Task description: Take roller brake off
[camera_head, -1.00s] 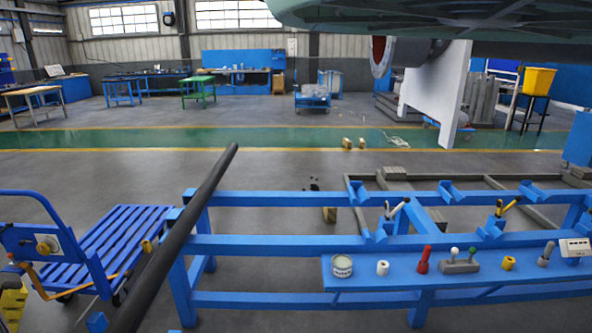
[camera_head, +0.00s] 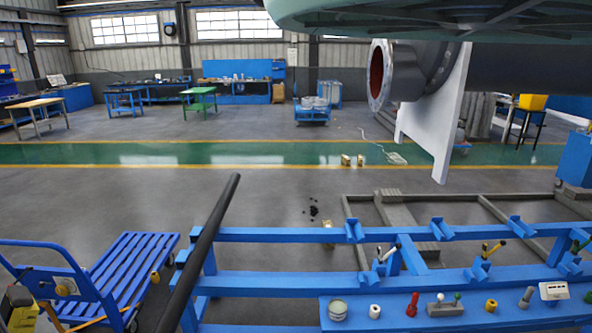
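A long blue stand (camera_head: 300,235) with cradle brackets crosses the lower right of the head view. Small levers stand on it: a white-tipped lever (camera_head: 391,252) towards the middle and a yellow-tipped lever (camera_head: 494,250) further right. They look like brake levers, but I cannot tell for certain which is the roller brake. Both lean up to the right. A flanged grey pipe or shell (camera_head: 405,75) with a red inner face hangs at the upper right, well above the stand. My gripper is not in view.
The stand's shelf holds a can (camera_head: 338,309), a red-handled item (camera_head: 412,305) and other small things. A dark bar (camera_head: 205,250) slants beside the stand's left end. A blue trolley (camera_head: 125,265) stands left. A white plate (camera_head: 435,115) hangs below the pipe. Open floor lies behind.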

